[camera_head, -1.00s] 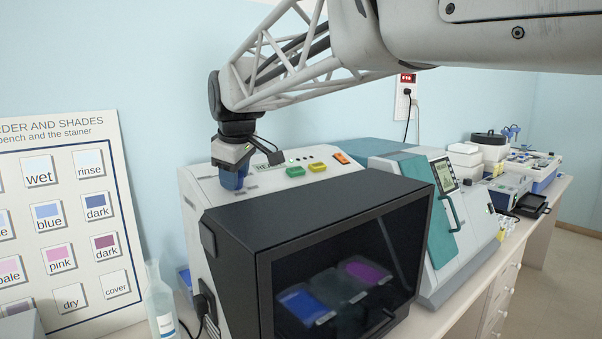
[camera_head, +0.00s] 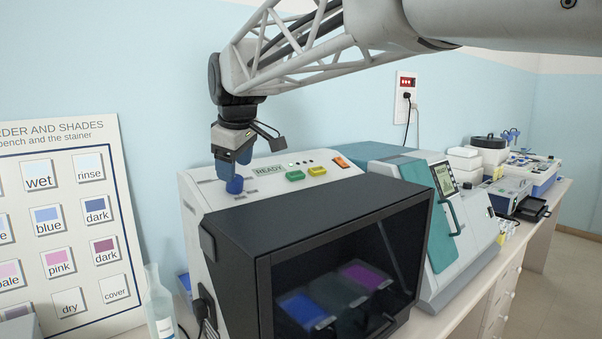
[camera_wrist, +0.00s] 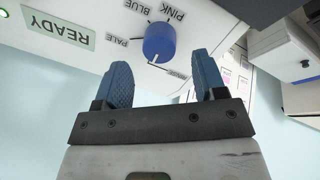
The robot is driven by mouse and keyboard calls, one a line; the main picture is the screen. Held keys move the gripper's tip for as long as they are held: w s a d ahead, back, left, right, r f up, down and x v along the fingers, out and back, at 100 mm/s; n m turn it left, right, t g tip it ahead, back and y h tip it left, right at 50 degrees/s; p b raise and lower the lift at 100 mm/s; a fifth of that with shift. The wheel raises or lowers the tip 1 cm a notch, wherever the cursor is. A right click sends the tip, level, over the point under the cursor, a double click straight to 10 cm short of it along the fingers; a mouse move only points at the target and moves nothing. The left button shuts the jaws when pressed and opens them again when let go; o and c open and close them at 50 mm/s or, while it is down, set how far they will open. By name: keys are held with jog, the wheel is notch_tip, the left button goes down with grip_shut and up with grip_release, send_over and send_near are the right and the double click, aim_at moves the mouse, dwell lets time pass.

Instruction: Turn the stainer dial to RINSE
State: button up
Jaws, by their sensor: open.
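The stainer (camera_head: 330,200) stands on the bench with its sloped top panel facing me. My gripper (camera_head: 236,160) is just above the dial. In the wrist view its blue fingers (camera_wrist: 162,85) are apart, with nothing between them, clear of the dial.
The stainer's dark window shows coloured trays inside. A shade chart (camera_head: 65,215) and a clear bottle (camera_head: 158,305) are left. A teal-doored machine (camera_head: 440,215) stands right.

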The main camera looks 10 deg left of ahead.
jog(key=v, duration=0.4)
dwell(0.4)
jog(key=s+d+m, duration=0.1)
jog(key=d, duration=0.4)
jog(key=s+d+f+m, duration=0.1)
jog(key=s+d, duration=0.1)
jog(key=d, duration=0.2)
jog(key=s+d+f+m, duration=0.1)
jog(key=s+d+m, duration=0.1)
jog(key=d, duration=0.3)
jog(key=shift+s+d+t, duration=0.2)
jog(key=shift+d+t, duration=0.1)
jog(key=shift+d, duration=0.05)
jog(key=s+d+f+m+t+h, duration=0.1)
jog(key=s+d+f+m, duration=0.5)
jog(key=s+d+f, duration=0.45)
jog(key=s+d+f+m+t+h, duration=0.1)
jog(key=s+d+f+m, duration=0.55)
jog(key=s+d, duration=0.7)
notch_tip(320, 180, down, 10)
jog(key=g, duration=0.3)
jog(key=shift+w+d, duration=0.2)
jog(key=shift+w, duration=0.2)
